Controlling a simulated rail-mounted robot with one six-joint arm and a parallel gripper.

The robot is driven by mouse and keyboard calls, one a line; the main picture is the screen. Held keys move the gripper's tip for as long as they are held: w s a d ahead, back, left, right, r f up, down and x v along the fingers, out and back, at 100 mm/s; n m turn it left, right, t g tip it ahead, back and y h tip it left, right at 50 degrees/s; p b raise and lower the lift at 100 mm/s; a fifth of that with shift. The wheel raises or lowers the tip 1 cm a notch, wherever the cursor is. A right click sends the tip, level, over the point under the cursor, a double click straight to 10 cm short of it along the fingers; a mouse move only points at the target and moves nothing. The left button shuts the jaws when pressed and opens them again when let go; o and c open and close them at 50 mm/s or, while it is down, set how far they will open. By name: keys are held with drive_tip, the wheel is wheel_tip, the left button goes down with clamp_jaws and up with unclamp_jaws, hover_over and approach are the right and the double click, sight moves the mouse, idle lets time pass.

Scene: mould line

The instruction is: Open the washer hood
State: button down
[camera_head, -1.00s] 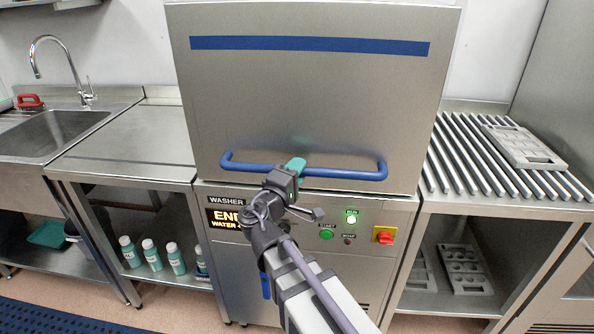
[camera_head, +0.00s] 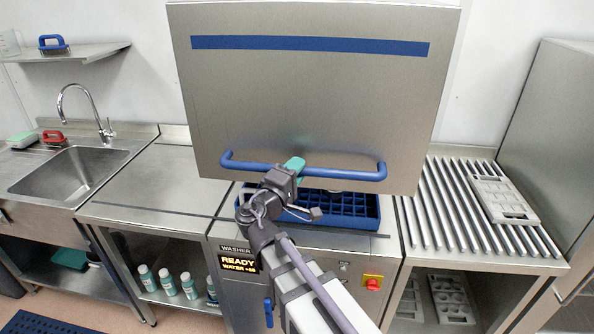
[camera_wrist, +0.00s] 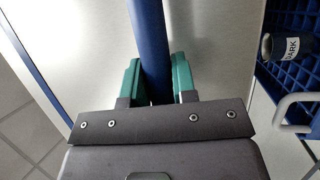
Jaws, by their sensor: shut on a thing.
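The washer hood (camera_head: 310,95) is a large steel box with a blue stripe, raised above the washer body with a gap beneath it. Its blue bar handle (camera_head: 345,173) runs along the lower front edge. My gripper (camera_head: 294,165) is shut on the handle left of its middle. In the wrist view the green fingers of my gripper (camera_wrist: 158,80) lie on both sides of the blue handle (camera_wrist: 151,40). A blue rack (camera_head: 355,205) shows in the gap under the hood. The washer display (camera_head: 238,262) reads READY.
A roller table (camera_head: 440,225) with a grey mould (camera_head: 503,200) stands at the right. A steel counter (camera_head: 150,190) and sink (camera_head: 75,170) are at the left.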

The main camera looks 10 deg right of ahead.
wheel_tip(320, 180, up, 18)
drive_tip(key=p, duration=1.5)
drive_tip(key=shift+r, duration=0.15)
drive_tip(key=c, duration=0.9)
unclamp_jaws()
drive_tip(key=shift+a, duration=0.1)
drive_tip(key=b+v, duration=0.1)
drive_tip(key=v, duration=0.9)
drive_tip(key=shift+s+a+f+b, duration=0.2)
drive_tip(key=shift+s+a+b, duration=0.05)
drive_tip(key=shift+s+b, duration=0.1)
